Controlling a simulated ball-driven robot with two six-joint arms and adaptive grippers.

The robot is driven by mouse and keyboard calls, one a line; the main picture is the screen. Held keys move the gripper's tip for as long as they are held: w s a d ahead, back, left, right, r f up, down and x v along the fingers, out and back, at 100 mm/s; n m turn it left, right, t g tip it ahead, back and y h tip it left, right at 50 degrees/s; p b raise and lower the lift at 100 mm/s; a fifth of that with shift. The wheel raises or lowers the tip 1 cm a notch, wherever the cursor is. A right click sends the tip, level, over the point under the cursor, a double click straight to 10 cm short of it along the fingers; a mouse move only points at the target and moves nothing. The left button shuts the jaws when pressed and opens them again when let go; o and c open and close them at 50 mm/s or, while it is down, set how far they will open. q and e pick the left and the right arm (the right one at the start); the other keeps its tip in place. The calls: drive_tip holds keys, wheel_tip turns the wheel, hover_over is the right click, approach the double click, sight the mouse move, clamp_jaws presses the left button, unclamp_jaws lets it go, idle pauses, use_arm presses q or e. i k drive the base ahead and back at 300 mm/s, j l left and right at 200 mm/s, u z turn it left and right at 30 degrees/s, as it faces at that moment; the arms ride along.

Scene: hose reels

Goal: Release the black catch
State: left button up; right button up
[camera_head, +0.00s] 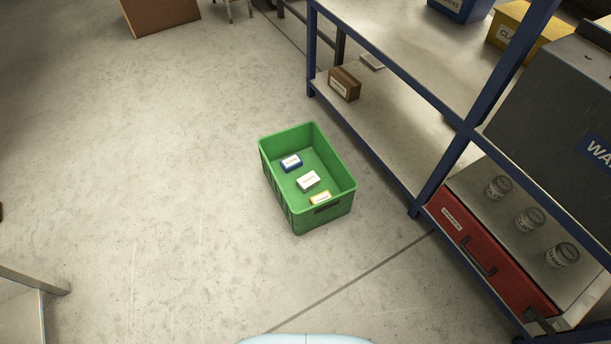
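A red drawer front (490,262) with a white label sits low in the blue-framed shelving at the right. A black handle (478,257) is on its face. A small black part (541,320) sits at the drawer's lower right end, near the picture's bottom edge. It may be the black catch, but I cannot tell its exact form or whether it is fastened. Neither of my grippers is in view.
A green crate (278,191) holding several small boxes stands on the floor, left of the shelving (436,176). Several cans (530,220) stand above the red drawer. A brown box (344,84) is on the lower shelf. The floor at left is mostly clear.

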sight(530, 314)
drive_tip(key=z, duration=2.35)
